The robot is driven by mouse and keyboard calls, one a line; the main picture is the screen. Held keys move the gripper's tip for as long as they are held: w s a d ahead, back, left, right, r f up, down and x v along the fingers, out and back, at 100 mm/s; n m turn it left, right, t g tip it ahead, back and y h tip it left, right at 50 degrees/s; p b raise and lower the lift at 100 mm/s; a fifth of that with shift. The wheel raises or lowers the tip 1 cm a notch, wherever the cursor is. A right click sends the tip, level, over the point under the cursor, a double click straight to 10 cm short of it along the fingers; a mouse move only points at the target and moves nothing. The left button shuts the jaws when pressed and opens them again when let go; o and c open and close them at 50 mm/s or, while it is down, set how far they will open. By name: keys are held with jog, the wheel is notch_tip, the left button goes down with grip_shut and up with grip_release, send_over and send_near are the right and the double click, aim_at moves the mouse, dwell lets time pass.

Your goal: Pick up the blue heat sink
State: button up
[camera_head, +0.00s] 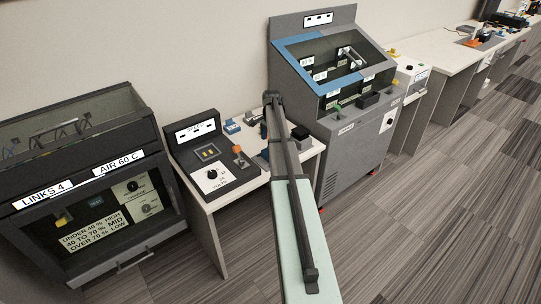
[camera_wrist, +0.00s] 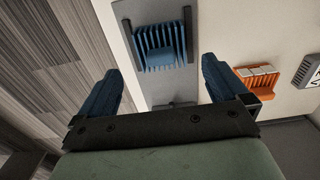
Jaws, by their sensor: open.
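The blue heat sink (camera_wrist: 158,44) is a finned block at the top middle of the wrist view. It lies on a grey surface (camera_wrist: 206,28), with a dark upright bar on each side. My gripper (camera_wrist: 162,66) has two blue fingers spread wide apart, one at each side of the view. Nothing is held between them. The heat sink appears ahead of the gap between the fingers, and I see no contact. In the head view my arm covers part of the bench, and I cannot make out the gripper or this heat sink clearly there.
An orange finned block (camera_wrist: 258,78) lies to the right in the wrist view. In the head view, a control box (camera_head: 210,170) stands on the white bench (camera_head: 232,190). A grey cabinet (camera_head: 352,150) is right of my arm, and a dark chamber (camera_head: 90,190) left.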

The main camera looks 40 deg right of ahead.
jog(key=shift+w+a+f, duration=0.1)
jog(key=shift+f, duration=1.45)
jog(key=shift+a+f, duration=0.1)
jog(key=shift+f, duration=1.45)
jog(key=shift+c, duration=0.5)
